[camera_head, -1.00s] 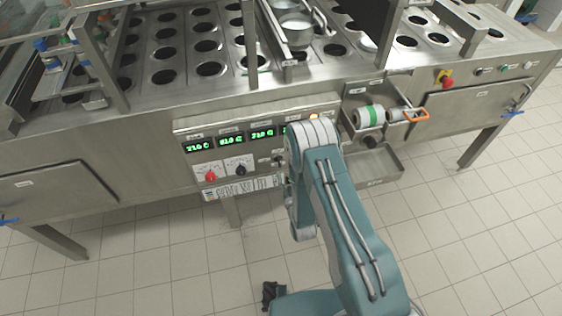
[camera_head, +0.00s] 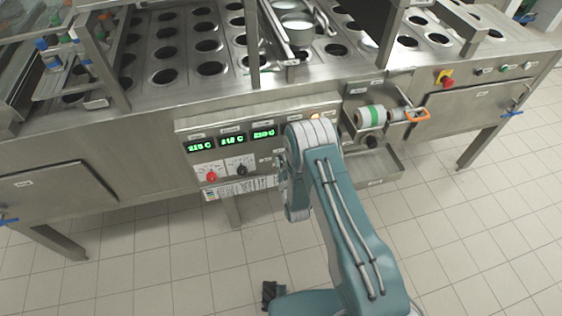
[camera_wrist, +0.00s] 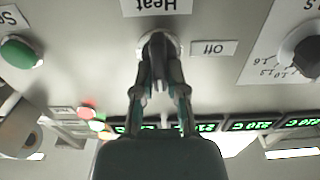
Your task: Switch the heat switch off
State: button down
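The heat switch (camera_wrist: 158,38) is a small dark knob in a pale ring on the grey panel, in the upper middle of the wrist view. The upside-down Heat label (camera_wrist: 155,6) is above it and the Off label (camera_wrist: 214,48) is just right of it. My gripper (camera_wrist: 158,55) reaches the switch with its fingertips close together, on either side of the knob. The fingers cover much of the knob, so its exact angle is hard to tell. In the head view my arm hides the switch.
A green button (camera_wrist: 18,52) lies to the left in the wrist view, and a black dial (camera_wrist: 306,55) to the right. A drawer with a green-white roll (camera_head: 371,117) sticks out to the right.

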jog(key=shift+n, duration=0.3)
jog(key=n, duration=0.4)
jog(key=shift+a, duration=0.3)
jog(key=shift+s+a+f+n, duration=0.1)
jog(key=shift+f+n, duration=0.1)
jog(key=shift+n, duration=2)
jog(key=shift+a+f+n, duration=0.15)
jog(key=shift+f+n, duration=0.05)
jog(key=shift+n, duration=2)
jog(key=shift+s+a+f+n, duration=0.1)
jog(key=shift+f+n, duration=0.1)
jog(key=shift+n, duration=2)
jog(key=c, duration=0.7)
grip_release()
jog(key=shift+f, duration=0.1)
jog(key=shift+a, duration=0.15)
